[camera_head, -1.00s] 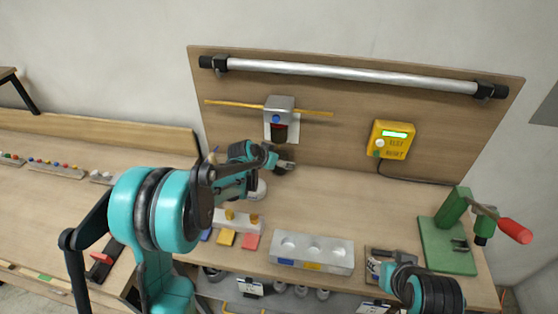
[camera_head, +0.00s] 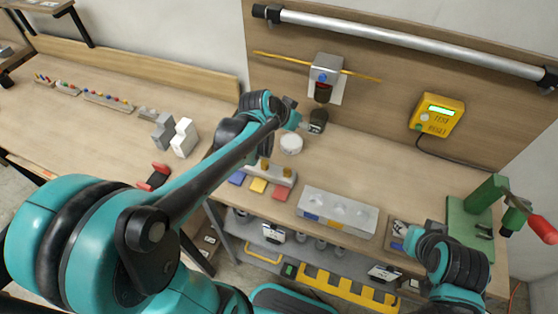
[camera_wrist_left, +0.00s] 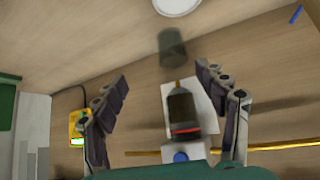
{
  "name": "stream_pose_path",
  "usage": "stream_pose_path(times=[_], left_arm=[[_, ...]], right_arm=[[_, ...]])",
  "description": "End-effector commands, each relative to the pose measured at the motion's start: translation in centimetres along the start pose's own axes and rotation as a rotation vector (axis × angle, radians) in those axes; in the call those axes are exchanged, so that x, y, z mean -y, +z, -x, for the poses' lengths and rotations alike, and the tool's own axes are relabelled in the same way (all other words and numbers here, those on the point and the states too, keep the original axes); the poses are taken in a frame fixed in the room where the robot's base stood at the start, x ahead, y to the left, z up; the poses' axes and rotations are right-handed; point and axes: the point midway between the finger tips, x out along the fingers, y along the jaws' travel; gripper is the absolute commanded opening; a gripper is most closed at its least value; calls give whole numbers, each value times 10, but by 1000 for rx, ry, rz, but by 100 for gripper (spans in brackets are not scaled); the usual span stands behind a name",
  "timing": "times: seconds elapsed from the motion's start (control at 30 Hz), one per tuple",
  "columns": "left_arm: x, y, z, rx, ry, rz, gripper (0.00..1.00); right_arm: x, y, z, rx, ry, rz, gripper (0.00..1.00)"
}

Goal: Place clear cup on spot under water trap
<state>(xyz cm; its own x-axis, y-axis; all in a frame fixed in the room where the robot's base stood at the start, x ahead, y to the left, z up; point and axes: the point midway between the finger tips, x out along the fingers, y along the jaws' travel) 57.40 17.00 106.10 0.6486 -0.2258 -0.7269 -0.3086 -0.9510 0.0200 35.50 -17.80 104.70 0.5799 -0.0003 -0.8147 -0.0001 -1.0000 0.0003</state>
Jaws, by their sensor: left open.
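The water trap (camera_head: 326,76), a grey block with a blue button and a dark bowl, is mounted on the back board. A dark, see-through cup (camera_head: 318,120) stands on the table below the bowl. It also shows in the left wrist view (camera_wrist_left: 172,47), apart from the bowl. My left gripper (camera_head: 310,127) is close by the cup on its near side. In the left wrist view my left gripper (camera_wrist_left: 165,85) has its fingers spread with nothing gripped between them. The marked spot cannot be made out. My right gripper (camera_head: 400,236) is low at the right, its fingers unclear.
A white round dish (camera_head: 291,143) stands just left of the cup. A grey block with round hollows (camera_head: 338,211) and coloured pads lie nearer the front edge. A yellow box (camera_head: 436,116) is on the board; a green press (camera_head: 478,220) stands at right. The table's middle right is clear.

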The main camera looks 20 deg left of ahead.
Motion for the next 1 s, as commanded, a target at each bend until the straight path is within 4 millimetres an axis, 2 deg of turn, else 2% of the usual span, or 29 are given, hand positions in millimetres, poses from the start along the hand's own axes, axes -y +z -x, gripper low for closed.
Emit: stream_pose_path(times=[0.03,0.2,0.3,0.4,0.5,0.6,1.0], left_arm=[[-13,14,21,20,-13,19,72],[-39,67,78,81,-82,101,72],[-49,100,102,106,-125,146,72],[-55,129,118,121,-164,183,72],[-58,149,128,130,-193,210,72],[-59,160,132,133,-209,225,72],[-58,168,129,134,-215,231,72]], right_arm=[[0,0,0,0,0,0,40],[0,0,0,0,0,0,40],[0,0,0,0,0,0,40],[0,0,0,0,0,0,40],[0,0,0,0,0,0,40],[0,0,0,0,0,0,40],[0,4,-5,0,0,0,40]])
